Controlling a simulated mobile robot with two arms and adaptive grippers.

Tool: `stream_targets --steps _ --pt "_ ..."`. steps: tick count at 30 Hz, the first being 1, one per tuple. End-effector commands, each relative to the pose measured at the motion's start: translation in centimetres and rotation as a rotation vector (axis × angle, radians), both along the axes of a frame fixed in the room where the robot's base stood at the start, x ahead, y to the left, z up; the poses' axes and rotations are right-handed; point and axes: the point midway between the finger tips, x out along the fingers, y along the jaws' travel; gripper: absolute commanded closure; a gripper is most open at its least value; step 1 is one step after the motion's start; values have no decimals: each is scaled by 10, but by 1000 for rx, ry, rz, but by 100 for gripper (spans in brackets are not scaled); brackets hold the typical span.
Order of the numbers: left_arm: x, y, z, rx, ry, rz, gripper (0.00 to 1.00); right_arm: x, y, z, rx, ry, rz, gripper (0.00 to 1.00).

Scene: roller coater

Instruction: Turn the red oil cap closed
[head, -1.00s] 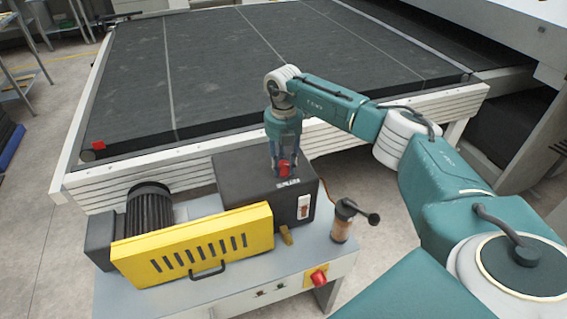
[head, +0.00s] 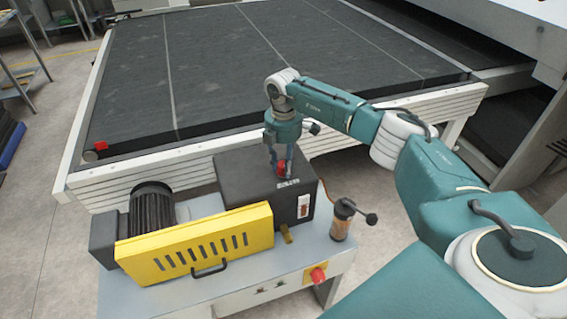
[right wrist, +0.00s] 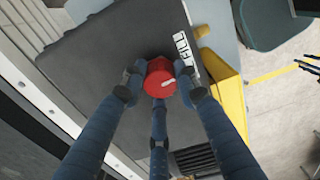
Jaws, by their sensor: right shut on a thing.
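The red oil cap (head: 282,169) sits on top of the black gearbox box (head: 236,178), beside a white label. In the right wrist view the red cap (right wrist: 160,78) is round with a pale mark on its face, next to a label reading "FILL" (right wrist: 186,55). My right gripper (head: 281,163) points down from above, its fingers closed around the cap. In the right wrist view its fingers (right wrist: 160,85) touch the cap from several sides. My left gripper is not in view.
A yellow slotted guard (head: 195,245) and a black ribbed motor (head: 152,210) stand left of the box. A small oil cup with a black handle (head: 342,220) is at right. A red button (head: 318,275) is at the front. The conveyor (head: 270,70) lies behind.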

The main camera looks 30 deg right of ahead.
Motion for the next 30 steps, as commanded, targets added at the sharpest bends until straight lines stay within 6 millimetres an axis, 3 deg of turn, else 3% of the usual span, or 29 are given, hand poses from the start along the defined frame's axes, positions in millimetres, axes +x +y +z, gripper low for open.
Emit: stream_targets --steps 21,22,24,30 --pt "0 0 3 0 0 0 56 1 -1 2 -1 -5 -73 96" --pt "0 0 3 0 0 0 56 1 -1 2 -1 -5 -73 64" --pt "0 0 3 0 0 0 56 1 -1 1 -1 -4 -73 51" --pt "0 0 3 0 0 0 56 1 0 1 0 -2 -71 51"
